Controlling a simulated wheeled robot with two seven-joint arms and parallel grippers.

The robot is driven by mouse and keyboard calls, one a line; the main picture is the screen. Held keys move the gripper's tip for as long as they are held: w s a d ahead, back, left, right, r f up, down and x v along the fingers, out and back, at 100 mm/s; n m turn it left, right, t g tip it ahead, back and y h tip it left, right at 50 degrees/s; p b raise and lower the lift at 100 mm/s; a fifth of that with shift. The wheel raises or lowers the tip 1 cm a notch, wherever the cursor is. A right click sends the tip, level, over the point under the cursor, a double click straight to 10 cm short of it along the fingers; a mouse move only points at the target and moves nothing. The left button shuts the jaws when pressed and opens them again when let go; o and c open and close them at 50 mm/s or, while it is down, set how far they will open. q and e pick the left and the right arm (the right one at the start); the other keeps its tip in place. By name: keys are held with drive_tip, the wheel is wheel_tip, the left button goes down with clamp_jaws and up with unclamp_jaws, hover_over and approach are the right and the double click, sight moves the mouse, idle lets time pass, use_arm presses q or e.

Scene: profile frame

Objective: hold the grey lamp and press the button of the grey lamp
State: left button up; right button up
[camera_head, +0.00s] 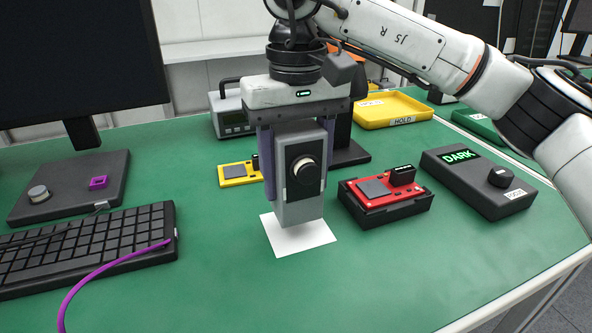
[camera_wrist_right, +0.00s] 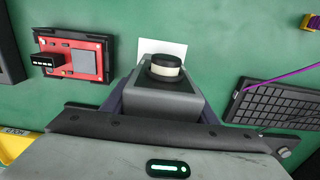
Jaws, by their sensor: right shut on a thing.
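The grey lamp (camera_head: 300,205) is a tall grey block with a round black-rimmed, cream-topped button (camera_head: 306,170) on the face towards the head camera. My right gripper (camera_head: 298,158) points down and is shut on the lamp, one finger on each side. The lamp is roughly upright over a white paper square (camera_head: 305,240); I cannot tell if its base touches the paper. In the right wrist view the lamp (camera_wrist_right: 165,100) sits between the fingers, with its button (camera_wrist_right: 166,68) clear of them. My left gripper is not in view.
A black keyboard (camera_head: 95,245) with a purple cable lies left. A red board in a black holder (camera_head: 385,212) and a dark box reading DARK (camera_head: 480,183) stand right. A yellow HOLD tray (camera_head: 395,112) is behind. Green table (camera_head: 400,285) is free in front.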

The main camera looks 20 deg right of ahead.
sight(296, 192)
drive_tip(key=shift+f+b, duration=0.9)
drive_tip(key=shift+f, duration=0.8)
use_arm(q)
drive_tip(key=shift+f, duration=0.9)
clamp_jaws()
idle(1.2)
